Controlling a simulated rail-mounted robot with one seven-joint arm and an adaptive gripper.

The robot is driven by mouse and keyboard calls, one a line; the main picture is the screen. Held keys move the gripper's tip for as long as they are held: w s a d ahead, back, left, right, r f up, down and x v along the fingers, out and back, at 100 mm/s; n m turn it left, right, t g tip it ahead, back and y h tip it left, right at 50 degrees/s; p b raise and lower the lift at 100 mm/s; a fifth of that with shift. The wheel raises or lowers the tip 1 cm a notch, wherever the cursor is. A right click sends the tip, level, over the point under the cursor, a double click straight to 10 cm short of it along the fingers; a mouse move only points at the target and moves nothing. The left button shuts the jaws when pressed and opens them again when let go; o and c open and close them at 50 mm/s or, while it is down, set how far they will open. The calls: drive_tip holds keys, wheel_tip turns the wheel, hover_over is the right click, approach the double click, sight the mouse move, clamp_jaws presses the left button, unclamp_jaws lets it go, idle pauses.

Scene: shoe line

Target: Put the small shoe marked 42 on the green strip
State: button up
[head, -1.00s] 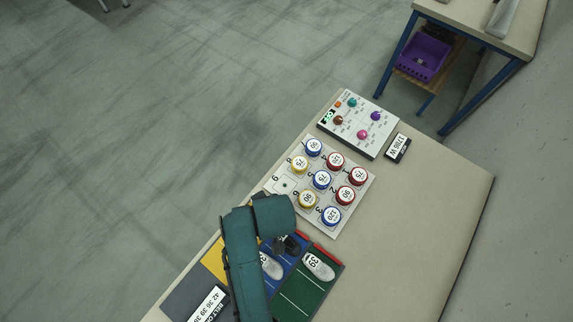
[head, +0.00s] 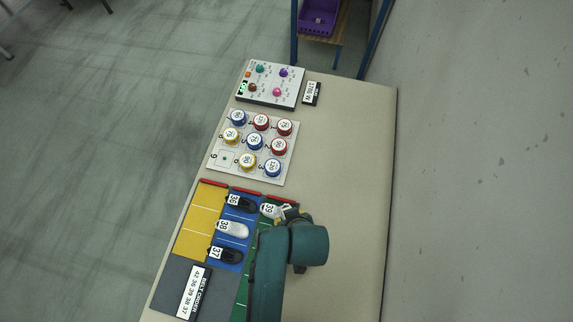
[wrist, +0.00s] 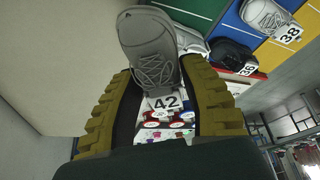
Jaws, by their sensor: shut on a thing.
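The grey shoe marked 42 (wrist: 152,45) is between the two yellow-green ridged fingers of my gripper (wrist: 166,95), in the wrist view. The gripper is shut on it, and its 42 label faces the camera. In the head view my gripper (head: 289,213) is at the far end of the green strip (head: 241,296), beside the white shoe marked 39 (head: 268,210). My arm covers much of the strip there and hides shoe 42. The green strip also shows at the top of the wrist view (wrist: 196,7). Height above the strip is hard to tell.
The blue strip (head: 230,266) holds shoes 36 (head: 240,203), 38 (head: 233,229) and 37 (head: 226,255). The yellow strip (head: 198,228) is empty. A board of coloured round pieces (head: 222,171) and a control panel (head: 270,84) stand beyond. The table's right side (head: 350,190) is clear.

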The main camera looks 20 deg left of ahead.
drive_tip(key=s+a+n+g+y+p, duration=0.2)
drive_tip(key=s+a+n+g, duration=0.3)
drive_tip(key=n, duration=0.6)
drive_tip(key=shift+t, duration=0.7)
drive_tip(key=f, duration=0.4)
drive_tip(key=f+b, duration=0.1)
drive_tip(key=f, duration=0.3)
drive_tip(key=shift+a+f, duration=0.2)
drive_tip(key=shift+f, duration=0.2)
drive_tip(key=shift+s+f, duration=0.1)
drive_tip(key=o, duration=1.1)
